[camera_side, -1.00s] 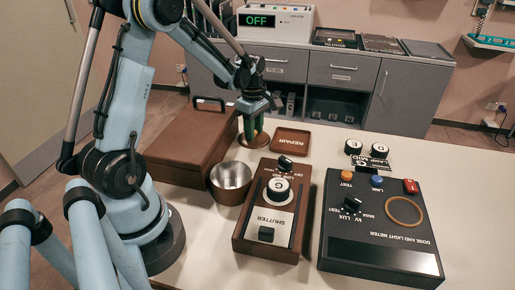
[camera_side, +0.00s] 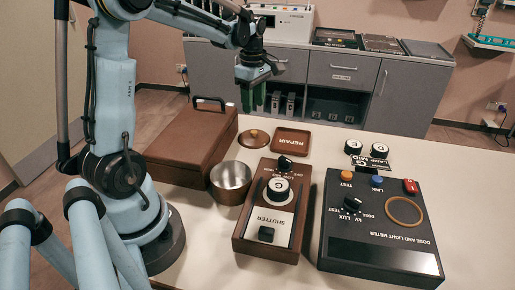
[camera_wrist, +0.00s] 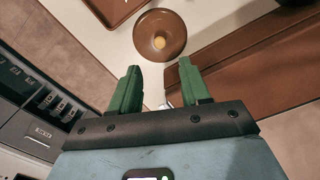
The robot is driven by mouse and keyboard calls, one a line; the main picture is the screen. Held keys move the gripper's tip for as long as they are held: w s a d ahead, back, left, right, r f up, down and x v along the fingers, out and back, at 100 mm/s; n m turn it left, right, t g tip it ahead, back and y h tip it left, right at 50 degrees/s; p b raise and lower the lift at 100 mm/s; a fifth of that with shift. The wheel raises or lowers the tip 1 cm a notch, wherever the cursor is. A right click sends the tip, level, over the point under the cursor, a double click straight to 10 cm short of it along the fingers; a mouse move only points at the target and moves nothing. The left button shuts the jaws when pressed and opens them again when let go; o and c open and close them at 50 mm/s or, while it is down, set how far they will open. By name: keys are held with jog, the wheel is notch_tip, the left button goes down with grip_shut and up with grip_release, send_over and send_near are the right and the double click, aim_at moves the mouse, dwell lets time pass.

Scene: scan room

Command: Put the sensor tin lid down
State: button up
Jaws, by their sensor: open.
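The sensor tin lid (camera_side: 254,137) is a round brown disc with a small light knob on top. It lies flat on the white table, between the brown box and the REPAIR tray. In the wrist view the lid (camera_wrist: 160,36) lies beyond my fingertips, with clear space between. My gripper (camera_side: 253,104) has green fingers, is open and empty, and hangs above the lid. In the wrist view its fingers (camera_wrist: 157,68) stand apart with nothing between them. An open round metal bowl-like tin (camera_side: 231,180) with brown sides stands in front of the lid.
A brown box with a handle (camera_side: 190,150) is left of the lid, and the REPAIR tray (camera_side: 291,141) is right. The shutter box (camera_side: 270,238) and the dose and light meter (camera_side: 378,240) stand nearer.

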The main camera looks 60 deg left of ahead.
jog(key=s+d+r+m+t, duration=0.3)
jog(key=d+r+m, duration=0.3)
jog(key=d+m, duration=0.4)
jog(key=s+d+f+m+t, duration=0.2)
jog(key=s+d+m+t, duration=0.2)
jog(key=d+m, duration=0.5)
jog(key=s+m, duration=0.1)
jog(key=m, duration=0.2)
jog(key=shift+d+f, duration=0.3)
jog(key=shift+d, duration=0.05)
